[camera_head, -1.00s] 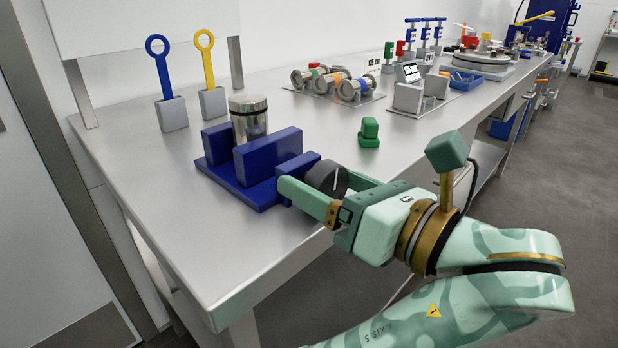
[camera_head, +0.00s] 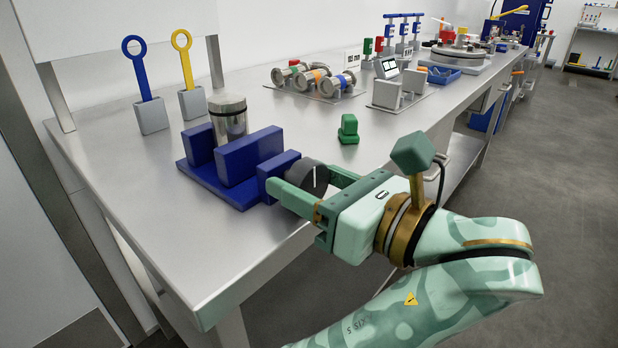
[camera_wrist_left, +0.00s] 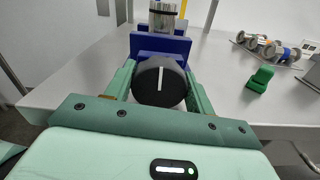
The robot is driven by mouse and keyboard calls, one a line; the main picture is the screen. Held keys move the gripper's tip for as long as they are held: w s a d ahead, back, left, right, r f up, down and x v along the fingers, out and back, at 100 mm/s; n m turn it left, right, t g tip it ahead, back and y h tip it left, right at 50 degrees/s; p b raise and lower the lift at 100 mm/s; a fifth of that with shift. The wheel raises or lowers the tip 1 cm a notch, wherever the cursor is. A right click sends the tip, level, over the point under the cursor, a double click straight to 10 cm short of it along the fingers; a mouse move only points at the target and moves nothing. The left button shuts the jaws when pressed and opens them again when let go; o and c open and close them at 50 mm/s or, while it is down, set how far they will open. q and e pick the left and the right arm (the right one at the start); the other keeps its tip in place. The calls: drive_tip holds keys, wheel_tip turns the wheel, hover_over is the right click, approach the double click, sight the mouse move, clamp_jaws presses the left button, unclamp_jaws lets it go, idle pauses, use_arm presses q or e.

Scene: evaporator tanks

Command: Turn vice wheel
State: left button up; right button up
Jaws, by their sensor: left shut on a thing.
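The blue vice (camera_head: 236,158) stands on the bench near its left front corner, with a metal cylinder (camera_head: 229,118) upright between its blocks. Its black wheel (camera_head: 307,176) with a white line faces the bench's front edge. My left gripper (camera_head: 301,184) has its green fingers on both sides of the wheel and is shut on it. In the left wrist view the wheel (camera_wrist_left: 159,84) sits between the fingers, its white line near upright with a slight tilt. The far side of the wheel is hidden. My right gripper is not in view.
A small green block piece (camera_head: 348,130) stands on the bench beyond the gripper. Blue (camera_head: 150,115) and yellow (camera_head: 191,100) ring-topped tools stand in grey holders at the left. Pipe pieces (camera_head: 315,80) lie further back. Bench surface left of the vice is clear.

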use_arm(q)
drive_tip(key=shift+n, duration=1.2)
drive_tip(key=shift+n+p, duration=0.45)
drive_tip(key=shift+n, duration=0.85)
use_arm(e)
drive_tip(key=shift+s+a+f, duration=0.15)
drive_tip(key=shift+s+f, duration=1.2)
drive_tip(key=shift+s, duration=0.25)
use_arm(q)
drive_tip(key=o, duration=1)
